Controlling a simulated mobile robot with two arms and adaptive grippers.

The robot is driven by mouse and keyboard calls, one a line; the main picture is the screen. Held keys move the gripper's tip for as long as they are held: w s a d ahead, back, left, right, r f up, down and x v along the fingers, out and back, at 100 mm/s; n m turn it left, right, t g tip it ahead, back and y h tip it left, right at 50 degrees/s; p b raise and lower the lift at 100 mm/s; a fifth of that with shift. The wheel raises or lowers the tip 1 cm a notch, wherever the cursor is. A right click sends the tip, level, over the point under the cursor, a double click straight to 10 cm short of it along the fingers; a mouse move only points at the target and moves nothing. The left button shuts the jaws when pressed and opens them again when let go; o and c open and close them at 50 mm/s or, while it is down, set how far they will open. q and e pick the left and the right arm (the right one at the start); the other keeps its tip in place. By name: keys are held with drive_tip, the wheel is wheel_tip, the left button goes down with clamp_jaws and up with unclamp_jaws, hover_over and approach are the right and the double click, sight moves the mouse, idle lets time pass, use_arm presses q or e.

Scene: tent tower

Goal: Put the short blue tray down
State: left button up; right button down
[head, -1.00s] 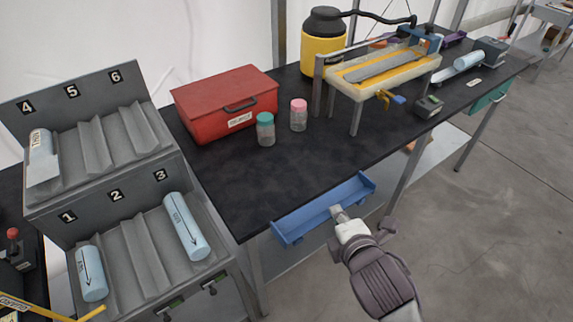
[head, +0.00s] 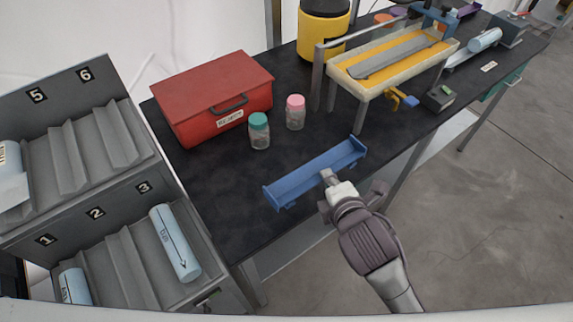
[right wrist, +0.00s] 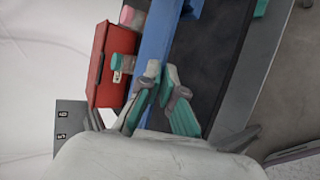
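The short blue tray (head: 317,174) is a long, narrow trough in the head view, over the front part of the black table. My right gripper (head: 328,176) is shut on its near side, around the middle. In the right wrist view the fingertips (right wrist: 162,72) sit close together at the blue tray (right wrist: 157,40). The tray looks empty. I cannot tell whether it touches the table top or hangs a little above it. My left gripper is in neither view.
A red toolbox (head: 212,95), a teal-lidded jar (head: 259,132) and a pink-lidded jar (head: 295,113) stand behind the tray. A yellow-edged stand (head: 390,65) is to the right. A grey rack (head: 75,160) with blue cylinders is left. Bare black table (head: 215,195) lies left of the tray.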

sight(282, 193)
drive_tip(key=w+a+f, duration=0.4)
drive_tip(key=a, duration=0.1)
drive_tip(key=w+a+f, duration=0.2)
drive_tip(key=a, duration=0.1)
drive_tip(key=shift+w+p, duration=0.4)
drive_tip(key=shift+f, duration=2.05)
drive_tip(key=shift+s, duration=0.1)
drive_tip(key=c, duration=1.6)
unclamp_jaws()
drive_tip(key=shift+f, duration=0.1)
drive_tip(key=v, duration=1.2)
